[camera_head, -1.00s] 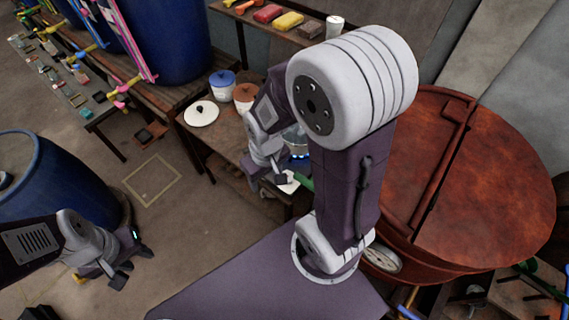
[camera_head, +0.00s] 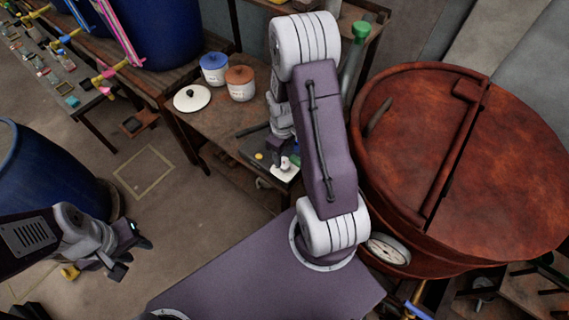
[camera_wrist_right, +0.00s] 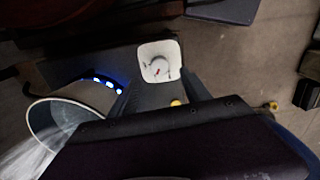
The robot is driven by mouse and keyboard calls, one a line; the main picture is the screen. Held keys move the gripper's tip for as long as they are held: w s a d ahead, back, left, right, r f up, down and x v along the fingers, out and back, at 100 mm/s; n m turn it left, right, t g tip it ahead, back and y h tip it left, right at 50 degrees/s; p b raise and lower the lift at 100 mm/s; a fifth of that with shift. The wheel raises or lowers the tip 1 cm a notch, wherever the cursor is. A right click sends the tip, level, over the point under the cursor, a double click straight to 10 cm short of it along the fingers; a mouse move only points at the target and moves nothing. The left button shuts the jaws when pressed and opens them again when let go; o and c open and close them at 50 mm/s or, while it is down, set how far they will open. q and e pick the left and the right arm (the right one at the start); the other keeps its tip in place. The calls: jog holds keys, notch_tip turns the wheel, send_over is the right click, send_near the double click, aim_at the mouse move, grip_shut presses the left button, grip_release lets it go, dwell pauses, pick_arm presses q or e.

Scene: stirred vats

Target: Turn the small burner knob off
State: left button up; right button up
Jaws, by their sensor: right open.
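The burner knob (camera_wrist_right: 160,66) is a small pale round knob with a red mark, on a white square plate (camera_wrist_right: 148,76) at the burner's edge. The plate also shows in the head view (camera_head: 285,173), just below my right gripper (camera_head: 281,160). The right gripper is open above the plate; whether it touches the knob cannot be told. A blue flame (camera_wrist_right: 102,83) burns beside the plate in the right wrist view; my arm hides it in the head view. My left gripper (camera_head: 133,258) hangs open and empty at the lower left.
A small yellow part (camera_wrist_right: 176,103) sits near the white plate. A large red-brown vat (camera_head: 500,180) fills the right. A blue barrel (camera_head: 45,180) stands left.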

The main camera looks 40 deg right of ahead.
aim_at(284, 164)
notch_tip(284, 164, down, 7)
jog(key=shift+d+f+b, duration=0.1)
jog(key=shift+d+b, duration=0.05)
jog(key=shift+b, duration=0.2)
grip_shut()
